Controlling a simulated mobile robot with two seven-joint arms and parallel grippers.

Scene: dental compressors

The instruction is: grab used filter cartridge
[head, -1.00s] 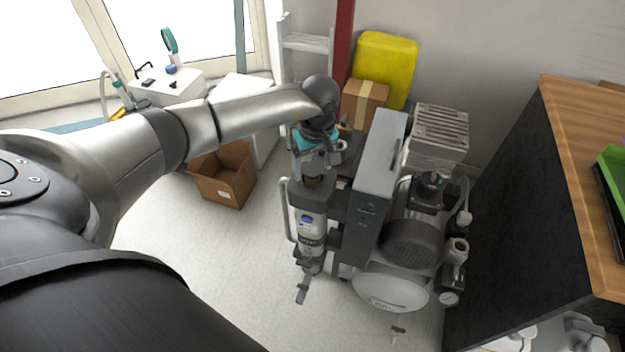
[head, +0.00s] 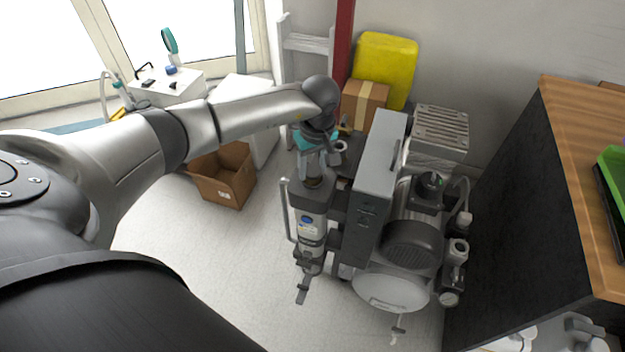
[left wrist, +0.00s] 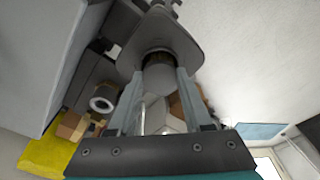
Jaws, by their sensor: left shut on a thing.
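The used filter cartridge (left wrist: 158,74) is a short grey cylinder in the left wrist view. Its far end meets a dark ring in the mouth of the filter housing (left wrist: 160,40). In the head view the housing (head: 311,222) is an upright grey canister with a label, on the compressor's left side. My left gripper (head: 314,176) is above the housing's top, pointing down. Its two fingers (left wrist: 160,82) are shut on the cartridge, one on each side. The fingers largely hide the cartridge in the head view. I do not see my right gripper.
The compressor's tall grey cabinet (head: 372,190) stands close right of the housing, with a motor and tank (head: 393,287) beyond it. An open cardboard box (head: 226,178) is on the floor at left. A wooden-topped counter (head: 585,150) is at right. Floor left of the housing is clear.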

